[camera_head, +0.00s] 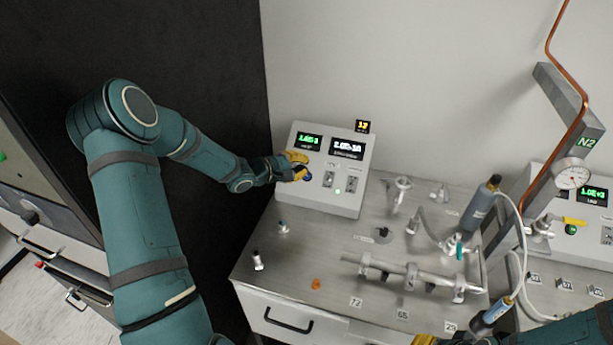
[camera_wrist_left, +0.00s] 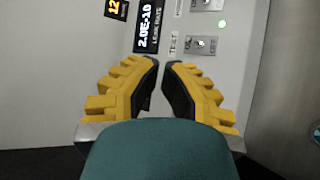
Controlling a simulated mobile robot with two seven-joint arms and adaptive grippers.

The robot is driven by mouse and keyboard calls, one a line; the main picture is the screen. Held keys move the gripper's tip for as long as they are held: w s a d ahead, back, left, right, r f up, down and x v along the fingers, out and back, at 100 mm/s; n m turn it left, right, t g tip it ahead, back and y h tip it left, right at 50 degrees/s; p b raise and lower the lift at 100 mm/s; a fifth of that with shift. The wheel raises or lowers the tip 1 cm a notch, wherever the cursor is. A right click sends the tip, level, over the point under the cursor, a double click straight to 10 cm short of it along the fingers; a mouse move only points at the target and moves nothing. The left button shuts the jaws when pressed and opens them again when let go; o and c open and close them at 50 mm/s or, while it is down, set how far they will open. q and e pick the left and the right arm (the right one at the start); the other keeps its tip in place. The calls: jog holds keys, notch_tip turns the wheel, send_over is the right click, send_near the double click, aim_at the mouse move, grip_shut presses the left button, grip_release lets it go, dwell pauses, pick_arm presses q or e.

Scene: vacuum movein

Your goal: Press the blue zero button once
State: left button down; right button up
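The grey leak-tester console (camera_head: 325,199) stands on the steel bench, with two displays on its sloped face. The blue button (camera_head: 308,176) shows at the lower left of that face, right beside my left fingertips. My left gripper (camera_head: 302,164) is at the console's left side, its two yellow fingers a little apart with nothing between them. In the left wrist view, the fingers (camera_wrist_left: 161,64) point at the console face (camera_wrist_left: 215,75); the blue button does not show there. I cannot tell whether a finger touches the button. A bit of yellow (camera_head: 425,340) at the bottom edge may be my right gripper, mostly cut off.
Toggle switches (camera_head: 352,183) and a small green light sit right of the button. The bench (camera_head: 330,260) holds metal fittings, a pipe assembly (camera_head: 405,273) and a grey cylinder (camera_head: 480,205) with a hose. A copper pipe and gauge (camera_head: 572,175) stand at right.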

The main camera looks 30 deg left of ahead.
aim_at(307, 176)
pick_arm(q)
jog(key=shift+w+a+f+b, duration=0.15)
jog(key=shift+w+f+b, duration=0.2)
jog(key=shift+w+f, duration=0.55)
jog(key=shift+w+a+f+b, duration=0.25)
jog(key=shift+w+f, duration=0.3)
jog(key=shift+f, duration=0.55)
jog(key=shift+w+a+f+b, duration=0.1)
jog(key=shift+w+f+b, duration=0.3)
jog(key=shift+w+f, duration=0.5)
jog(key=shift+s+f, duration=0.1)
jog(key=shift+f, duration=0.1)
jog(key=shift+w+f, duration=0.2)
jog(key=shift+w+a+f, duration=0.15)
jog(key=shift+w+f, duration=0.1)
jog(key=shift+f, duration=0.15)
jog(key=shift+r, duration=0.1)
jog(key=shift+s+r+p, duration=0.55)
jog(key=shift+r+p, duration=0.1)
jog(key=shift+p, duration=0.35)
